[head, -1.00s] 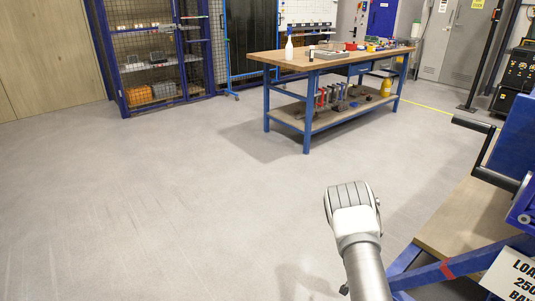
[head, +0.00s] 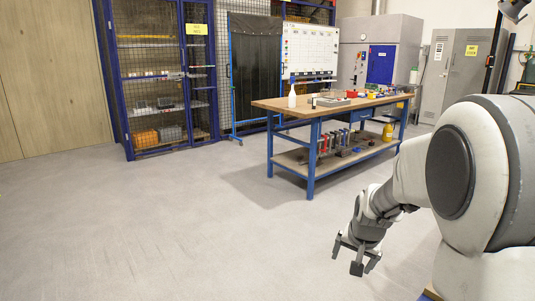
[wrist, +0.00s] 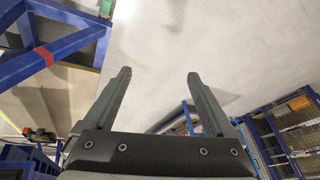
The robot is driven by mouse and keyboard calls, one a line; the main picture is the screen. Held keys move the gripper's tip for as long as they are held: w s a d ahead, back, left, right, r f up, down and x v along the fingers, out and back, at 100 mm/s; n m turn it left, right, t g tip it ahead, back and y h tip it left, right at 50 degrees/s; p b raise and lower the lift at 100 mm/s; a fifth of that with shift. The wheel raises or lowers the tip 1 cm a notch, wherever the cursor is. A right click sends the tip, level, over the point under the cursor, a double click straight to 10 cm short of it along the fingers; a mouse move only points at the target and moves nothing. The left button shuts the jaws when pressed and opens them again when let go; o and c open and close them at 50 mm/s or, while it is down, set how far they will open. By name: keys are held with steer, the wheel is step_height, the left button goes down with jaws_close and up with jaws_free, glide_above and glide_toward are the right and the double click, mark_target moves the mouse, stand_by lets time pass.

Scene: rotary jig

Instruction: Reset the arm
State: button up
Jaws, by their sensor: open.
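My gripper (head: 357,262) hangs at the lower right of the head view, fingers pointing down over bare floor. My white and grey arm fills the right side of that view and hides what lies behind it. In the wrist view my gripper (wrist: 158,85) shows two grey fingers spread apart with nothing between them. Pale floor shows beyond the fingertips.
A blue-framed workbench (head: 310,165) with tools stands ahead of my gripper. A mesh cage cabinet (head: 168,135) is at the back left. A blue frame with a red band (wrist: 43,57) shows at the wrist view's left. The floor at left is clear.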

steer(key=s+a+r+n, duration=0.2)
steer(key=s+r, duration=0.2)
steer(key=s, duration=0.4)
steer(key=s+a+r+n, duration=0.2)
steer(key=s+r, duration=0.3)
steer(key=s, duration=0.4)
steer(key=s+a+r+n+p, duration=0.1)
steer(key=s+r, duration=0.3)
steer(key=s, duration=0.5)
steer(key=shift+a+r+n+t+y, duration=0.25)
steer(key=shift+a+n+t, duration=0.2)
steer(key=shift+a, duration=0.35)
step_height(320, 180, up, 20)
steer(key=p, duration=2)
steer(key=shift+w+r+p, duration=0.1)
steer(key=shift+r+p, duration=0.15)
steer(key=shift+p, duration=0.05)
steer(key=shift+c, duration=0.2)
